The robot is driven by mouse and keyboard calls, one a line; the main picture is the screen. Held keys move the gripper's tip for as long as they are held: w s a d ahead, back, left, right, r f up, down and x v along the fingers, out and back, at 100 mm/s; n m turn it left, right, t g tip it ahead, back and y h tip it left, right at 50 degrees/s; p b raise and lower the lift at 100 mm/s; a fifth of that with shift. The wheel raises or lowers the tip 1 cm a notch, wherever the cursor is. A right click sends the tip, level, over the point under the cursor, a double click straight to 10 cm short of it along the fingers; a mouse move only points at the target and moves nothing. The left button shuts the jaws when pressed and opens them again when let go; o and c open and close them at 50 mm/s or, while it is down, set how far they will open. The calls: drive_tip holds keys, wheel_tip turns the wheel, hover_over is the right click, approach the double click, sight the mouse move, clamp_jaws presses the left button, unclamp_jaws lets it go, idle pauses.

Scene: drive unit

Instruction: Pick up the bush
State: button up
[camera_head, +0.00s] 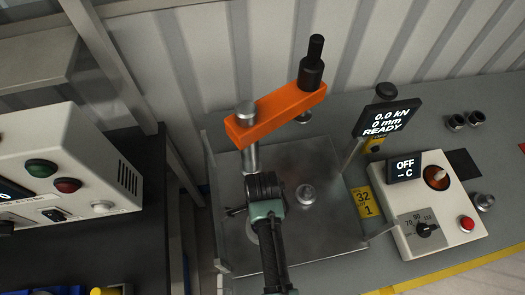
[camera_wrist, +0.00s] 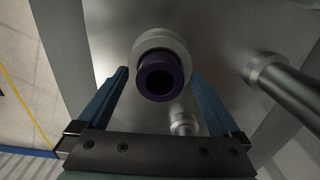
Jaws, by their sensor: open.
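The bush (camera_wrist: 160,78), a dark purple ring with a dark bore, shows in the wrist view at the front of a round silver part (camera_wrist: 149,46). It lies between the two blue fingers of my gripper (camera_wrist: 160,88), with a gap on each side. My gripper is open and holds nothing. In the head view my gripper (camera_head: 263,187) is over the metal plate under the orange arm of the press, and I cannot make out the bush there. Whether the bush is loose or fixed to the silver part I cannot tell.
The orange press arm (camera_head: 277,112) stands on a silver post (camera_head: 250,158) close behind my gripper. A silver knob (camera_head: 306,194) is on the plate (camera_head: 325,225) to the right. A display (camera_head: 388,118) and a control box (camera_head: 438,203) stand further right. A white cabinet (camera_head: 60,165) is at left.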

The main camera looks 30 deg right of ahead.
drive_tip(key=shift+f, duration=0.25)
drive_tip(key=c, duration=1.1)
drive_tip(key=shift+r, duration=0.1)
drive_tip(key=shift+c, duration=0.9)
drive_tip(key=shift+w, duration=0.1)
